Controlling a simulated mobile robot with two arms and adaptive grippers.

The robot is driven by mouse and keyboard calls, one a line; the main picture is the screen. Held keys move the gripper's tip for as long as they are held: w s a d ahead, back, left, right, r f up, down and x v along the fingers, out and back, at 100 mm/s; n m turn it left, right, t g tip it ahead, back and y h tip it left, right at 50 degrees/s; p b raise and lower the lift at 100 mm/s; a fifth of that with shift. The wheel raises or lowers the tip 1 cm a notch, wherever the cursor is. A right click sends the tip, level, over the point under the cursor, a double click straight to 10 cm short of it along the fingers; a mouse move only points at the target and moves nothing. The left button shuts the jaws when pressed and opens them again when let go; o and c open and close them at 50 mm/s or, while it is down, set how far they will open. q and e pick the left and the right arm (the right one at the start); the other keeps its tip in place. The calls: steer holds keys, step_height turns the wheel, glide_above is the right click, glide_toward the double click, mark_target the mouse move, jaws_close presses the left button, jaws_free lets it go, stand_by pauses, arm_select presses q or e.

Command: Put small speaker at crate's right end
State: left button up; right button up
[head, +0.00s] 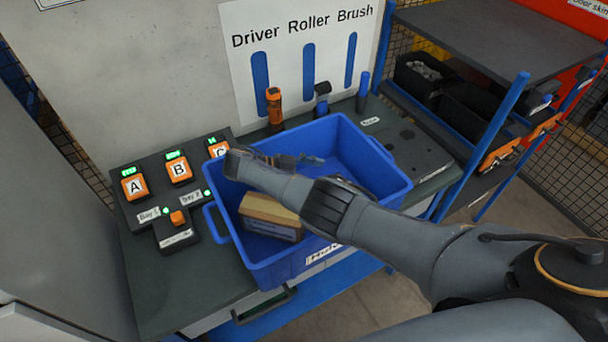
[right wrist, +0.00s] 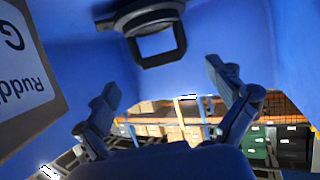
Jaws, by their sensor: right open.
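The blue crate (head: 270,268) stands on the dark bench. My right gripper (head: 303,160) is inside or just over the crate, partly hidden behind my right arm. In the right wrist view its two fingers (right wrist: 172,100) are spread apart with nothing between them. A dark round-bodied object with a square loop (right wrist: 150,32) shows against the blue crate, beyond the fingers and apart from them. It may be the small speaker, but I cannot tell for sure. In the head view my arm hides much of the crate's inside. My left gripper is not in view.
A cardboard box (head: 270,213) sits in the crate and also shows in the right wrist view (right wrist: 28,70). Orange-fronted units A, B and C (head: 178,169) stand left of the crate. A driver (head: 274,108) and other tools stand behind. A shelf rack (head: 500,40) is at right.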

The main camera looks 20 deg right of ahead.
steer(key=b+v, duration=0.3)
steer(key=v, duration=0.4)
